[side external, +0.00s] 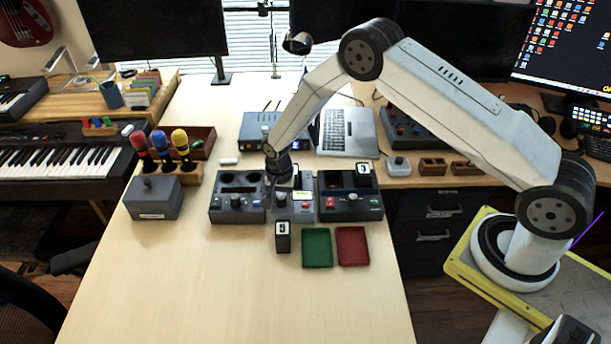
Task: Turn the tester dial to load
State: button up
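A small grey device with a lit display (303,196) and a red button stands mid-table, between two larger dark units; it looks like the tester. A pale round knob (281,197) on its left side may be the dial. Its pointer and markings are too small to read. My gripper (281,180) points down just above the back left of this device, close to the knob. The fingers are dark and tiny here, so I cannot tell whether they touch the knob or how far apart they are.
A dark unit with two round wells (238,198) stands left, another dark unit (345,204) right. A black block marked 9 (283,238), a green tray (317,248) and a red tray (352,246) lie in front. A grey lidded box (153,198) is far left. The front table is clear.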

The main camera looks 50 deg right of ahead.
aim_at(283, 197)
jog(key=o, duration=0.3)
jog(key=shift+r, duration=0.15)
jog(key=shift+r, duration=3.75)
jog(key=shift+r, duration=0.15)
jog(key=shift+s+d+r, duration=0.1)
jog(key=shift+s+r, duration=0.05)
jog(key=shift+r, duration=0.05)
jog(key=s+d+r+n+t, duration=0.1)
jog(key=s+r+n, duration=0.2)
jog(key=s, duration=0.4)
jog(key=s+d+r+n, duration=0.1)
jog(key=s+r+n, duration=0.3)
jog(key=s+r, duration=0.2)
jog(key=s+d+r+n+t, duration=0.1)
jog(key=s+d+r+n, duration=0.1)
jog(key=s, duration=0.6)
jog(key=shift+s+r+n+t, duration=0.2)
jog(key=shift+r+n, duration=0.2)
jog(key=shift+r, duration=0.25)
jog(key=shift+s+r+n+t, duration=0.1)
jog(key=shift+s+r+n, duration=0.1)
jog(key=shift+r+n, duration=0.3)
